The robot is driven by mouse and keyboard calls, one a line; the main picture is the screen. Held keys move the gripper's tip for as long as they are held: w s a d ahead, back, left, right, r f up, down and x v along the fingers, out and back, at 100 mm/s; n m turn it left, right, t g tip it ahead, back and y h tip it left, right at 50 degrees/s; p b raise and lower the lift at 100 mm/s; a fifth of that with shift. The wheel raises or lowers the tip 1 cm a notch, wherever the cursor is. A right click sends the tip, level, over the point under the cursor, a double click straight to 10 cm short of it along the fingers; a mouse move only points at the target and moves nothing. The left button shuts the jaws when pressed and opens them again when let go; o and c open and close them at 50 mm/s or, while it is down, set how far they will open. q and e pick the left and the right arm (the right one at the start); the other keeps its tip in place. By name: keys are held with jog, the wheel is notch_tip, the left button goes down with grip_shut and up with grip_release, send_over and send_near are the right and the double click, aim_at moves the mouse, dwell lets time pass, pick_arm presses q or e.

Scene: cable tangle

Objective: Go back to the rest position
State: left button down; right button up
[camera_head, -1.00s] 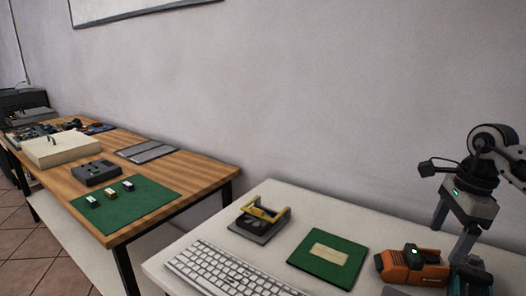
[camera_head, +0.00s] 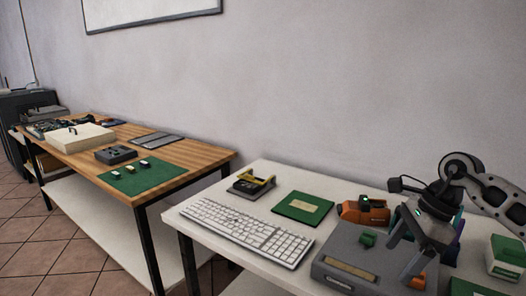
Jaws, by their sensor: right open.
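My right gripper (camera_head: 404,256) is at the right of the head view, with its arm coming in from the right edge. Its two fingers are apart, point downward and hold nothing that I can see. It shows in front of the right part of the white table (camera_head: 205,225), over the right side of a grey box (camera_head: 345,262) with a green part on top. I cannot tell its exact height above the box. The gripper hides part of the things behind it. My left gripper is not in view.
A white keyboard (camera_head: 247,232), a yellow and black device (camera_head: 250,184), a green mat (camera_head: 303,207) and an orange device (camera_head: 362,211) lie on the white table. A white and green box (camera_head: 507,256) is at the right edge. A wooden table (camera_head: 205,157) stands at the left.

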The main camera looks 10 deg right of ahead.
jog(key=s+a+f+m+t+y, duration=0.1)
jog(key=s+a+m+y, duration=0.35)
jog(key=a, duration=0.75)
jog(key=s+a+m+t+y, duration=0.15)
jog(key=a+m+y, duration=0.35)
jog(key=a+y, duration=0.6)
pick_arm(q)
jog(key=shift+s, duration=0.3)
pick_arm(e)
jog(key=s+d+f+n+t+h, duration=0.1)
jog(key=s+f+n+h, duration=0.3)
jog(key=n, duration=0.7)
jog(key=s+d+f+n+t+h, duration=0.2)
jog(key=s+f+n+t+h, duration=0.2)
jog(key=f+n+h, duration=0.3)
jog(key=s+d+f+n+t+h, duration=0.1)
jog(key=s+f+n+h, duration=0.3)
jog(key=f+n, duration=0.4)
jog(key=n+t+h, duration=0.1)
jog(key=n, duration=0.5)
jog(key=shift+s+d+f+n, duration=0.2)
jog(key=shift+s+d+n, duration=0.05)
jog(key=shift+d+n, duration=0.15)
